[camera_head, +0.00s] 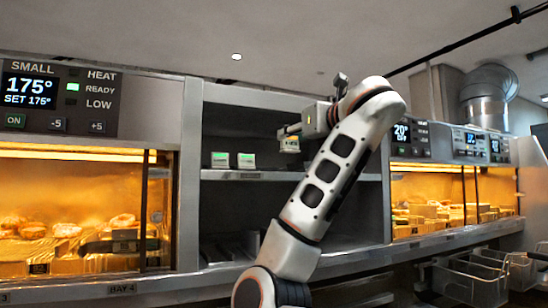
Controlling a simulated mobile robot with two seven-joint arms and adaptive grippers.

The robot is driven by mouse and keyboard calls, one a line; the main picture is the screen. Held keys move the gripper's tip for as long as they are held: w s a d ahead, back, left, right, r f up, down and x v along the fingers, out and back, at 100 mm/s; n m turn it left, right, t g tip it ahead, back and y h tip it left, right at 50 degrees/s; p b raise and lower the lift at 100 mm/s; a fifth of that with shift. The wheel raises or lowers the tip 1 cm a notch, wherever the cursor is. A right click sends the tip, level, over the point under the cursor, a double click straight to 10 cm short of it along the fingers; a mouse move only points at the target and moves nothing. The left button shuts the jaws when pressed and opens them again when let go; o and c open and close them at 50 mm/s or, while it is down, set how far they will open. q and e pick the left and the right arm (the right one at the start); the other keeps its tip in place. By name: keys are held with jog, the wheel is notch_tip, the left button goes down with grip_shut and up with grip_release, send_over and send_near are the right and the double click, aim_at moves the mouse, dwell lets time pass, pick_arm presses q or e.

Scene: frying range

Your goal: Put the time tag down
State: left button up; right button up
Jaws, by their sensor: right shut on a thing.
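A time tag (290,145), small and white with a green top, hangs at the jaws of my right gripper (289,131). The gripper is shut on it, in front of the open shelf unit between the two warm cabinets. The tag is above the level of the middle shelf (268,175) and looks apart from it. Two similar tags, a left one (220,160) and a right one (246,161), stand on that shelf to the left. My right arm hides part of the shelf's right side. My left gripper is not in view.
A lit warm cabinet (82,148) with food is at left, under a panel (60,95) reading 175°. Another lit cabinet (430,168) is at right. Fryer baskets (475,285) hang at lower right. The shelf between the standing tags and my arm looks clear.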

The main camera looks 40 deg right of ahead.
jog(key=p+x, duration=0.1)
jog(key=x, duration=1.1)
jog(key=shift+s, duration=0.1)
jog(key=shift+f, duration=1.8)
jog(key=shift+f, duration=0.15)
jog(key=o, duration=1)
jog(key=shift+o, duration=0.2)
